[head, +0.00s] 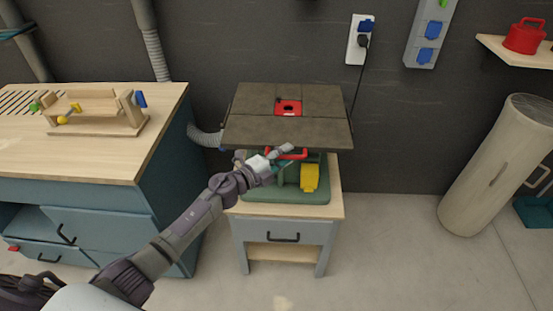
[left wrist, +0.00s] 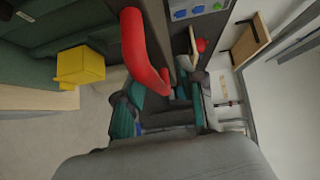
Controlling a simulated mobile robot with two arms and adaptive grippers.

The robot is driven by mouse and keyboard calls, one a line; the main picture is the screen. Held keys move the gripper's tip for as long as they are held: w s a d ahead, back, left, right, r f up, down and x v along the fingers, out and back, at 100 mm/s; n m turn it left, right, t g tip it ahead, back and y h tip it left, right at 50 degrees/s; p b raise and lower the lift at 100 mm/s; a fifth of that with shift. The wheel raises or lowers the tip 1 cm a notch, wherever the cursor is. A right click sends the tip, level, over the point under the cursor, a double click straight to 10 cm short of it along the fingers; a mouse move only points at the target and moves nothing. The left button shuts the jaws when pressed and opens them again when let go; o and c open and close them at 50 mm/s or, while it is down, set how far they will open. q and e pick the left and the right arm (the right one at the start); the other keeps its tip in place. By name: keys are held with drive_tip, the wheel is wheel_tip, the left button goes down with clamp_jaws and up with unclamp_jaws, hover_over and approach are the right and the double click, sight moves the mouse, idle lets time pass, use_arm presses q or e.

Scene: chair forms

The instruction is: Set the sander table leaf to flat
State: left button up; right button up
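The sander table (head: 312,101) has a dark grey-brown top with a red insert (head: 288,107). Its front leaf (head: 285,132) reaches toward me; I cannot tell its exact tilt. My left gripper (head: 281,158) is at the left part of this handle. In the left wrist view its teal fingers (left wrist: 163,108) are spread apart, with the handle's lower end near the left finger. I cannot tell if they touch. My right gripper is not in view.
A green base with a yellow box (head: 309,178) is under the leaf, on a small drawer stand (head: 285,230). A workbench (head: 165,130) with a wooden toy stands left. A grey hose (head: 205,136) runs between them. A pale cylinder (head: 497,165) stands right. The floor between is clear.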

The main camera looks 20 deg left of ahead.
use_arm(q)
drive_tip(key=v, duration=1.1)
drive_tip(key=shift+s+a, duration=0.25)
drive_tip(key=shift+s, duration=0.1)
drive_tip(key=s+a+f+n+g+y, duration=0.1)
drive_tip(key=s+a+f+n+y, duration=0.2)
drive_tip(key=f, duration=0.7)
drive_tip(key=s+a+f+n+g+y, duration=0.15)
drive_tip(key=s+f+n, duration=0.4)
drive_tip(key=f, duration=0.55)
drive_tip(key=s+a+f+n+g+y, duration=0.25)
drive_tip(key=s+f+n, duration=0.2)
drive_tip(key=f, duration=0.55)
drive_tip(key=s+d+f+n+g+y, duration=0.2)
drive_tip(key=s+d+f+n+g, duration=0.15)
drive_tip(key=s+f, duration=0.95)
drive_tip(key=s+d+f+n+g, duration=0.2)
drive_tip(key=s+f, duration=0.1)
drive_tip(key=s, duration=0.8)
drive_tip(key=s+d+f+n+g, duration=0.2)
drive_tip(key=s+d+f+g, duration=0.1)
drive_tip(key=s, duration=0.8)
drive_tip(key=shift+g+h, duration=0.3)
drive_tip(key=shift+g, duration=0.05)
drive_tip(key=shift+w+f, duration=0.1)
drive_tip(key=shift+w, duration=0.05)
